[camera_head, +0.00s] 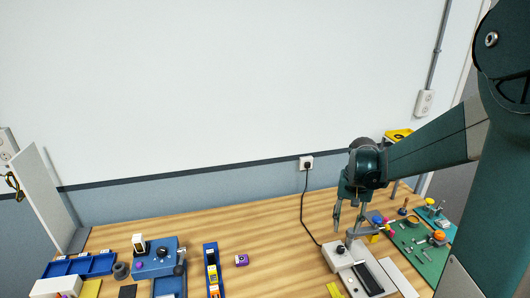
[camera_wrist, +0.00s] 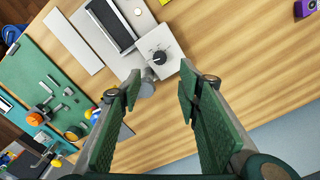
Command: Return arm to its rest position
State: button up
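My gripper (camera_head: 347,220) hangs at the end of my green arm on the right side of the head view, pointing down over the wooden table near the back wall. In the wrist view my gripper (camera_wrist: 160,95) shows two green-padded fingers spread apart with nothing between the pads. Beyond the fingertips lies a white device with a black dial (camera_wrist: 161,57). The same white device (camera_head: 340,255) stands just below my gripper in the head view. I cannot tell how far the fingertips are above it.
A green board (camera_head: 428,255) with small parts lies to the right. A wall socket (camera_head: 306,162) has a black cable hanging to the table. The table's middle is mostly clear.

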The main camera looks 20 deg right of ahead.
jog(key=s+a+r+n+t, duration=0.3)
jog(key=s+a+r, duration=0.2)
jog(key=a+r, duration=0.5)
jog(key=s+a+n+t+b, duration=0.2)
jog(key=s+a+n+t, duration=0.1)
jog(key=s+a, duration=0.9)
jog(key=shift+a+r+n+t, duration=0.2)
jog(key=shift+a+n+t, duration=0.3)
jog(key=shift+a, duration=1.3)
